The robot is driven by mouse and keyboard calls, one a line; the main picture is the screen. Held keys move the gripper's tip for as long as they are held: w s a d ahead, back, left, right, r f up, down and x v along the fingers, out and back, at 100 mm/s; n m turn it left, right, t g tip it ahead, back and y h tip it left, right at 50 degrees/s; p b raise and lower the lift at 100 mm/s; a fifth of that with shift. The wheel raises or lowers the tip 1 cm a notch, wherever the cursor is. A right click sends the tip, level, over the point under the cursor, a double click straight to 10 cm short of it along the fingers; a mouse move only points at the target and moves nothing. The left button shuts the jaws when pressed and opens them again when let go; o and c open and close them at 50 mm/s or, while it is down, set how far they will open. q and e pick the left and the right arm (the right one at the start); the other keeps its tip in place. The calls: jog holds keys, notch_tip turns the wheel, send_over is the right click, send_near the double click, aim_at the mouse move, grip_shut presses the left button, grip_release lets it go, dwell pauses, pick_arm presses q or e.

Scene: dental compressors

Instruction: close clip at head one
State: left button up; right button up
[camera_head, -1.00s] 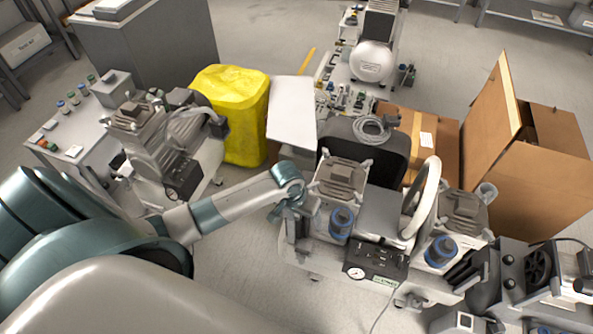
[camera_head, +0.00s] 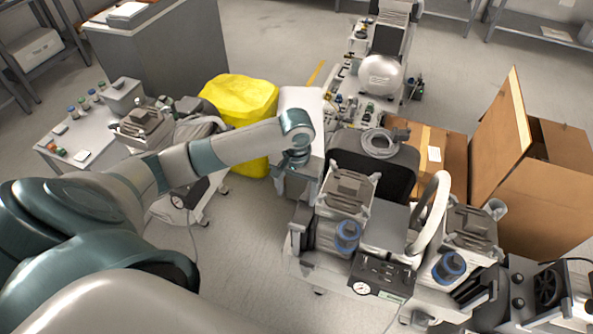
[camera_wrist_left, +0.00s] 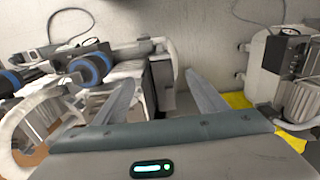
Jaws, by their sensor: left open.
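The compressor has two grey finned heads, the left one (camera_head: 348,190) and the right one (camera_head: 470,230), each with a blue-ringed filter below. Which is head one is not marked. The clip is too small to make out clearly. My left gripper (camera_wrist_left: 163,98) is open, with nothing between its fingers. In the head view its wrist is just left of and above the left head, pointing down; I cannot tell whether its fingertips touch anything. In the wrist view the blue-ringed filters (camera_wrist_left: 95,67) lie left of the fingers, and a pale upright part stands beyond them. My right gripper is out of view.
A white hose loop (camera_head: 430,212) rises between the heads. A pressure gauge (camera_head: 361,288) is at the front. Cardboard boxes (camera_head: 540,170) stand at right. Floor in front is clear.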

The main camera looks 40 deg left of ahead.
aim_at(296, 225)
pick_arm(q)
jog(key=shift+f, duration=0.15)
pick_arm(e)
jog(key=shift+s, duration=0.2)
pick_arm(q)
notch_tip(296, 225, down, 17)
jog(key=shift+f+p, duration=0.1)
jog(key=shift+p, duration=0.25)
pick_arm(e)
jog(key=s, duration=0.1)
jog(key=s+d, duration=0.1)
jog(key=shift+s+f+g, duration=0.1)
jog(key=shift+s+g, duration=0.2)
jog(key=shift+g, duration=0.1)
pick_arm(q)
jog(key=c, duration=1.1)
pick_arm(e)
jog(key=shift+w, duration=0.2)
